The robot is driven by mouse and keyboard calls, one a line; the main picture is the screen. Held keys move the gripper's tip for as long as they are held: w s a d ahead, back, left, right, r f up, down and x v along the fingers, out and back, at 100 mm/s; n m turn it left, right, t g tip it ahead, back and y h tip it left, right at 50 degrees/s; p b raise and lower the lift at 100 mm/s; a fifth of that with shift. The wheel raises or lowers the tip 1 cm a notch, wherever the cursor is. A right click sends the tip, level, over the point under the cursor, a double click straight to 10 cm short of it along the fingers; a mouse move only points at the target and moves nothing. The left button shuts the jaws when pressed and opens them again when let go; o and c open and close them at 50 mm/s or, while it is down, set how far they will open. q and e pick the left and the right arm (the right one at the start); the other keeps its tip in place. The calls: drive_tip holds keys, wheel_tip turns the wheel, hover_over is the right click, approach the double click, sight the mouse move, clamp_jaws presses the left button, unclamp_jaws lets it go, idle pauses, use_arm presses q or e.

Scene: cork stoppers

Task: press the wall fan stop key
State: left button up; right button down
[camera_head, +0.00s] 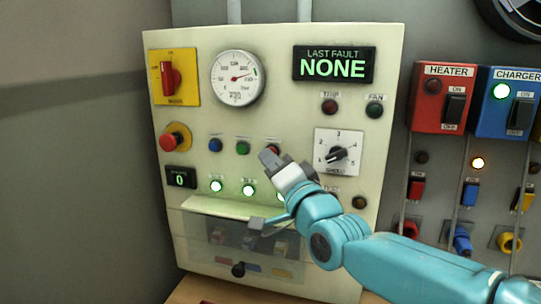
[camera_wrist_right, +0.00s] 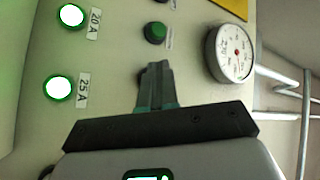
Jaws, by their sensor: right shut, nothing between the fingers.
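A row of small push buttons sits on the cream panel (camera_head: 290,90): a blue one (camera_head: 215,145), a green one (camera_head: 243,148) and a red one (camera_head: 272,149) at the right. Their labels are too small to read, so I cannot tell which is the fan stop key. My right gripper (camera_head: 267,158) is shut and empty, its tips close below the red button and partly covering it. I cannot tell whether they touch. In the right wrist view the shut fingers (camera_wrist_right: 156,72) point at the panel, below a green button (camera_wrist_right: 154,32). My left gripper is not in view.
A red mushroom button (camera_head: 172,140), a round gauge (camera_head: 238,78) and a rotary dial (camera_head: 338,153) surround the buttons. Lit lamps (camera_head: 216,186) sit below them. A clear-fronted compartment (camera_head: 200,233) is lower. Heater (camera_head: 440,97) and charger (camera_head: 509,102) boxes stand right.

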drive_tip(key=shift+s+a+b, duration=0.2)
drive_tip(key=shift+s+b, duration=0.2)
drive_tip(key=shift+s, duration=0.2)
drive_tip(key=s, duration=0.1)
drive_tip(key=s+a+b, duration=0.1)
drive_tip(key=s, duration=0.1)
drive_tip(key=s+b, duration=0.1)
drive_tip(key=shift+s+a, duration=0.25)
drive_tip(key=shift+s, duration=0.15)
drive_tip(key=shift+f, duration=0.1)
idle(0.3)
